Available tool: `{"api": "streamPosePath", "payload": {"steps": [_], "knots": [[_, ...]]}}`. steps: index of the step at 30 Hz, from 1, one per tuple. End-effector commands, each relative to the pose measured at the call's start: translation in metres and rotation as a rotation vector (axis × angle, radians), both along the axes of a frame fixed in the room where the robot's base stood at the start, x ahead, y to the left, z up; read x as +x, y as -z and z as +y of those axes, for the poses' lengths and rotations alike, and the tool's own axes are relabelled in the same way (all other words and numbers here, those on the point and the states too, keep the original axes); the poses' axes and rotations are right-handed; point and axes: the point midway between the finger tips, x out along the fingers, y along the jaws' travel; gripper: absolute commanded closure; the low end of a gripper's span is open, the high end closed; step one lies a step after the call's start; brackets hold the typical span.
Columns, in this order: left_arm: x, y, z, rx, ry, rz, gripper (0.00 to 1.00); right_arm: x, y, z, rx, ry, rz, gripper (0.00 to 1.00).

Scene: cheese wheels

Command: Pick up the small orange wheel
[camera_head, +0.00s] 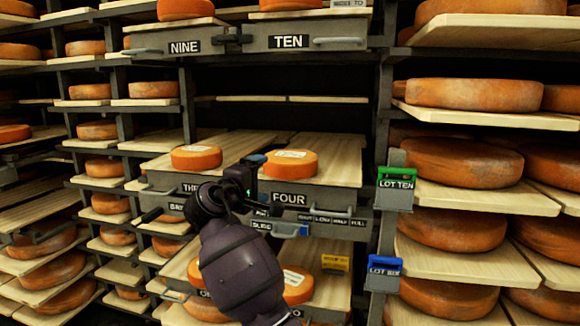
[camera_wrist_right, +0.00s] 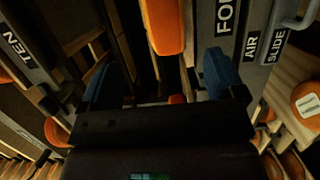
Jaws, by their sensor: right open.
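A small orange wheel (camera_head: 290,163) with a pale label on top lies on the wooden board above the drawer marked FOUR. A second small orange wheel (camera_head: 196,157) lies to its left, above the neighbouring drawer. My right gripper (camera_head: 256,168) is in front of the shelf edge, between the two wheels in the picture and close to the FOUR wheel. In the wrist view its blue-tipped fingers (camera_wrist_right: 160,75) are apart and empty. An orange wheel (camera_wrist_right: 163,25) shows ahead between them, cut off by the frame's top. My left gripper is not in view.
The FOUR drawer front (camera_head: 290,199) and its handle are just below the gripper. Another labelled wheel (camera_head: 297,285) lies on the lower shelf. Large wheels (camera_head: 462,160) fill the right rack, with a green LOT TEN tag (camera_head: 396,181) and a blue LOT SIX tag (camera_head: 384,267).

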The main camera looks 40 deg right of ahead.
Motion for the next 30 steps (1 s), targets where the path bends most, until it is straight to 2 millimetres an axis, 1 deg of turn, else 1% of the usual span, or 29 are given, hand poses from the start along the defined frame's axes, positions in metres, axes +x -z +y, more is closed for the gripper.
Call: {"api": "streamPosePath", "payload": {"steps": [9, 16, 21, 24, 30], "knots": [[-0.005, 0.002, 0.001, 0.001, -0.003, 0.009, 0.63, 0.018, 0.0, -0.038, -0.001, 0.0, 0.0, 0.12], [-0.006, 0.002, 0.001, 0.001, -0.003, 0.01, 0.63, 0.027, 0.003, -0.054, 0.0, -0.001, 0.001, 0.12], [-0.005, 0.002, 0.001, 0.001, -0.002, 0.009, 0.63, 0.038, 0.007, -0.076, 0.0, 0.0, 0.001, 0.12], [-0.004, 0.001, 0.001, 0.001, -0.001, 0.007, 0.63, 0.043, 0.007, -0.085, 0.0, -0.001, 0.0, 0.12], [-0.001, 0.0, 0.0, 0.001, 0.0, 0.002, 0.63, 0.047, 0.007, -0.092, 0.001, -0.003, -0.002, 0.12]]}}
